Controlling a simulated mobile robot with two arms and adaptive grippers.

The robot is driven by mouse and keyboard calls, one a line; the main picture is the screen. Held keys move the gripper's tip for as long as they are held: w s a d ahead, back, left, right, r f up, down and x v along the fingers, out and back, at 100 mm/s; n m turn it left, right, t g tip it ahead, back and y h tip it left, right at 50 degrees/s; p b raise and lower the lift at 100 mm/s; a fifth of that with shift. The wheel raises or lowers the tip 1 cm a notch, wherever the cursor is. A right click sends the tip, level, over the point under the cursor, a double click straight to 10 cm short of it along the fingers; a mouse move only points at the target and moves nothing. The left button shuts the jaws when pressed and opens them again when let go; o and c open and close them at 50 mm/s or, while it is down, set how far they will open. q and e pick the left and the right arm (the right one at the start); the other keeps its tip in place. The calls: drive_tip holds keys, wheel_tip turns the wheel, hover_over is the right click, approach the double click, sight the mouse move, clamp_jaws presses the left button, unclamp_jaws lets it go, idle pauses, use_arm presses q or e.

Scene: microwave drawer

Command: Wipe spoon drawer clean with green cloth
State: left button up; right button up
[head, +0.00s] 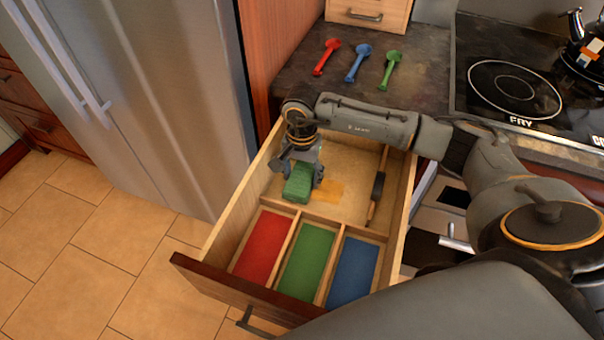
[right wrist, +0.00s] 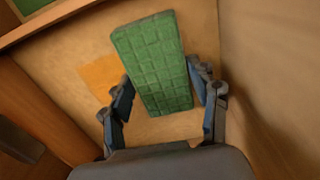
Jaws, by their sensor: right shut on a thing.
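The open wooden drawer (head: 228,215) has a large rear compartment and three front compartments with red (head: 261,247), green (head: 307,262) and blue (head: 352,272) bottoms. My right gripper (head: 300,170) reaches down into the rear compartment, shut on the green cloth (head: 298,186), a folded block. The cloth also shows between the fingers in the right wrist view (right wrist: 153,65). An orange-brown stain (head: 330,190) lies on the drawer floor just right of the cloth; it shows beside the cloth in the wrist view (right wrist: 101,76). My left gripper is not in view.
A dark-handled utensil (head: 376,192) lies along the rear compartment's right side. Red (head: 327,57), blue (head: 357,63) and green (head: 390,69) spoons lie on the dark counter (head: 425,75). A stove (head: 530,80) stands right, a fridge (head: 150,90) left.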

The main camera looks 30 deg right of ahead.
sight(328, 191)
drive_tip(key=shift+s+d+r, duration=0.1)
drive_tip(key=shift+s+d, duration=0.6)
drive_tip(key=shift+s, duration=0.15)
drive_tip(key=shift+s+d+f, duration=0.2)
drive_tip(key=shift+s+d, duration=0.8)
drive_tip(key=shift+s, duration=0.2)
drive_tip(key=shift+s+d+r, duration=0.1)
drive_tip(key=shift+s+d, duration=1.1)
drive_tip(key=shift+s, duration=0.15)
drive_tip(key=shift+w+a+b, duration=0.55)
drive_tip(key=shift+w+a, duration=0.1)
drive_tip(key=shift+w, duration=0.1)
drive_tip(key=shift+w+a+b, duration=0.4)
drive_tip(key=shift+w+a, duration=0.45)
drive_tip(key=shift+w, duration=0.15)
drive_tip(key=shift+w+a+b, duration=0.5)
drive_tip(key=shift+w+a, duration=0.1)
drive_tip(key=shift+w, duration=0.05)
drive_tip(key=shift+w+a, duration=0.2)
